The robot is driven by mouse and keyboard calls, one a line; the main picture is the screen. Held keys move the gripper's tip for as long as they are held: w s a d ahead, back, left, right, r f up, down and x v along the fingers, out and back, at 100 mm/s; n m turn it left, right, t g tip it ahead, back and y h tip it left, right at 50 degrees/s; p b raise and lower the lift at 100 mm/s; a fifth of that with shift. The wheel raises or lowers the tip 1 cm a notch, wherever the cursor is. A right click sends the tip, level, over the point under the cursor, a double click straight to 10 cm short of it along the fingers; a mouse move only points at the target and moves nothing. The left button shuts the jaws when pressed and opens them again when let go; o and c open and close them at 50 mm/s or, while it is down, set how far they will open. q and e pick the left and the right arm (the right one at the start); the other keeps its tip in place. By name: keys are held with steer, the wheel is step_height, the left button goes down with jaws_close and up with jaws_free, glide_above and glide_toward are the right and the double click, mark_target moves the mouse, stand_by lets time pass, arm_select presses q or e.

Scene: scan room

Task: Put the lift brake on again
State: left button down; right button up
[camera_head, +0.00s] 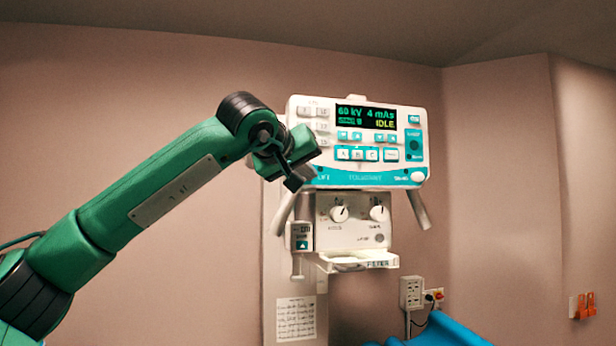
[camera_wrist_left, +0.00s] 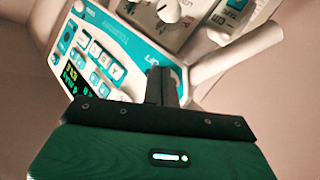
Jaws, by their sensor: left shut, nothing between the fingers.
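The X-ray unit's white and teal control panel (camera_head: 362,140) is mounted on a white column in the middle of the head view. Its screen (camera_head: 366,117) reads "60 kV", "4 mAs" and "IDLE". A "LIFT" label is partly visible at the panel's lower left corner. My left gripper (camera_head: 292,184) is shut and empty, with its fingers at that corner. The panel (camera_wrist_left: 105,50) shows turned over in the left wrist view, with the shut fingers (camera_wrist_left: 161,72) beside the "LIFT" lettering. Contact cannot be told. The brake control itself is not clearly visible. My right gripper is out of view.
Handles slope down on both sides of the panel, the right one (camera_head: 419,208) clear of my arm. Two knobs (camera_head: 358,213) and a small tray (camera_head: 357,262) sit below. A wall outlet box (camera_head: 411,293) and a blue surface (camera_head: 440,333) are at lower right.

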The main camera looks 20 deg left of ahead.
arm_select(q)
steer(key=shift+s+d, duration=0.2)
steer(key=shift+s, duration=0.1)
steer(key=s+d+b, duration=0.2)
steer(key=s+d, duration=0.1)
steer(key=s, duration=0.2)
steer(key=shift+d, duration=0.2)
stand_by(0.6)
